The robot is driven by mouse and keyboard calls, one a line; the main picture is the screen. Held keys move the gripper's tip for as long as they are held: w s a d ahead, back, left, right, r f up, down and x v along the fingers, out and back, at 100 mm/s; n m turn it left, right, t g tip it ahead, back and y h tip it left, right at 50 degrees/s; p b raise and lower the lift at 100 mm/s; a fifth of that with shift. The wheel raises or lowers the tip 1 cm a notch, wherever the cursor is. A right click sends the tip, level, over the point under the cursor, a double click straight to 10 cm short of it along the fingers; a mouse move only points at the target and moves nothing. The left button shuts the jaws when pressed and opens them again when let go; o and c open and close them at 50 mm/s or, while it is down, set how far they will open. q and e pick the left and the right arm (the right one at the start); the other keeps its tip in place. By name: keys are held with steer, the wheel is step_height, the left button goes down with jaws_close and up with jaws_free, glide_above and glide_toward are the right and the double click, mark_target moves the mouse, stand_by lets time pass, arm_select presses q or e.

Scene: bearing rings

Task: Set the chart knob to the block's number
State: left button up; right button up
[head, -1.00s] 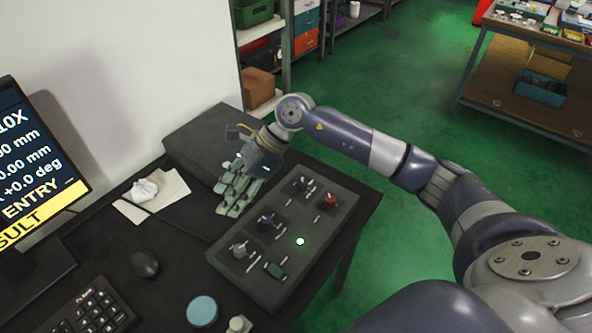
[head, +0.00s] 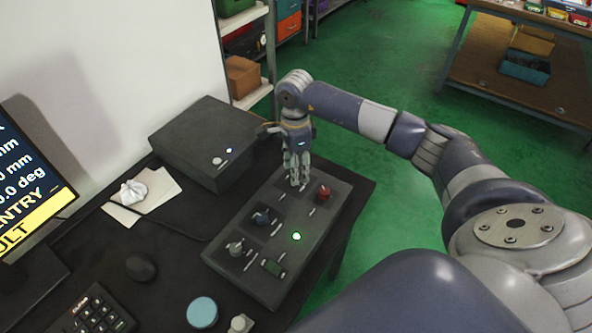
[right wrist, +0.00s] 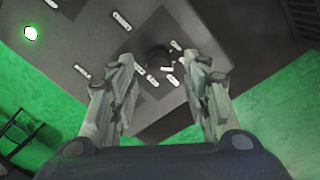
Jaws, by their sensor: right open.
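The dark grey control panel (head: 222,262) lies on the black desk and carries several knobs. My right gripper (head: 297,182) points down over the panel's far knob, hiding most of it in the head view. In the right wrist view, my right gripper (right wrist: 160,88) is open, its fingers apart, with a dark knob (right wrist: 158,57) beyond and between the tips. Whether they touch it I cannot tell. I cannot make out which knob is the chart knob, or a numbered block.
A green lamp (head: 296,237) glows on the panel. A dark box (head: 205,135) stands behind it. A monitor (head: 25,185), mouse (head: 141,267), keypad (head: 95,315), blue disc (head: 202,312) and crumpled white thing on paper (head: 133,192) are to the left.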

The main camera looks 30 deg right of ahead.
steer(key=shift+f, duration=1.15)
jaws_close()
steer(key=shift+m, duration=0.4)
steer(key=m+b, duration=0.1)
steer(key=m, duration=0.3)
steer(key=shift+s+m, duration=0.1)
steer(key=shift+m, duration=2.4)
